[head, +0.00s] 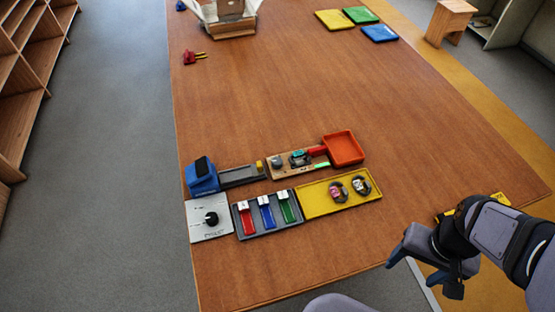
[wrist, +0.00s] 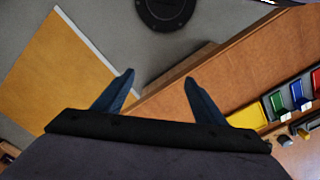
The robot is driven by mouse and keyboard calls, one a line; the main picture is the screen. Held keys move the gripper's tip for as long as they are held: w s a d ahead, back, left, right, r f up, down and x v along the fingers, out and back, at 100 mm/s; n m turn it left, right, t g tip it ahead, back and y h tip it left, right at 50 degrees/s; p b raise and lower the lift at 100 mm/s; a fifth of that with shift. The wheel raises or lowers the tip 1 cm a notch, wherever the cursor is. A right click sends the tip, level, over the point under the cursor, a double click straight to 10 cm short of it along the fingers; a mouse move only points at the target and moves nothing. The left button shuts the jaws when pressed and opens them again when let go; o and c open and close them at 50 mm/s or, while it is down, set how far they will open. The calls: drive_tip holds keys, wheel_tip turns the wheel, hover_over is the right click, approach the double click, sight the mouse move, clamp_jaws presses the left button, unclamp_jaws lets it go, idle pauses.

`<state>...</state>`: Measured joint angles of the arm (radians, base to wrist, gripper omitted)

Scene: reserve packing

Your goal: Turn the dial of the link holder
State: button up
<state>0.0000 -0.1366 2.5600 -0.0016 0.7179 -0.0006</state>
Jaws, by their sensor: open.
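A pale square plate (head: 208,229) with a round black dial (head: 211,218) lies at the near left of the table in the head view. Small print on the plate is too small to read, so I cannot tell for certain that it is the link holder. The dial and plate do not show in the wrist view. My gripper (head: 425,274) is open and empty at the right, by the table's near right edge, far from the dial. Its two blue fingers stand apart in the wrist view (wrist: 160,78).
Right of the plate are a grey tray (head: 262,234) with red, blue and green pieces, and a yellow tray (head: 316,208) with two round items. Behind stand a blue device (head: 203,178), a wooden board (head: 284,172) and an orange-red tray (head: 344,148). The table's middle is clear.

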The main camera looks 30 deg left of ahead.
drive_tip(key=shift+w+a, duration=0.1)
drive_tip(key=shift+w, duration=0.1)
drive_tip(key=c, duration=0.8)
drive_tip(key=w+a+n+b, duration=0.1)
drive_tip(key=w+a, duration=0.3)
drive_tip(key=w+a+n+t+b, duration=0.1)
drive_tip(key=w+a+n+b, duration=0.1)
drive_tip(key=w+a, duration=0.2)
drive_tip(key=shift+w+a, duration=0.1)
drive_tip(key=shift+w, duration=0.45)
drive_tip(key=n+t+y+b, duration=0.2)
drive_tip(key=n+y+b, duration=0.1)
drive_tip(key=n+b, duration=0.3)
approach(277, 160)
drive_tip(key=n+p, duration=0.1)
drive_tip(key=shift+p+x, duration=1.25)
drive_tip(key=shift+x, duration=2.85)
drive_tip(key=c, duration=0.8)
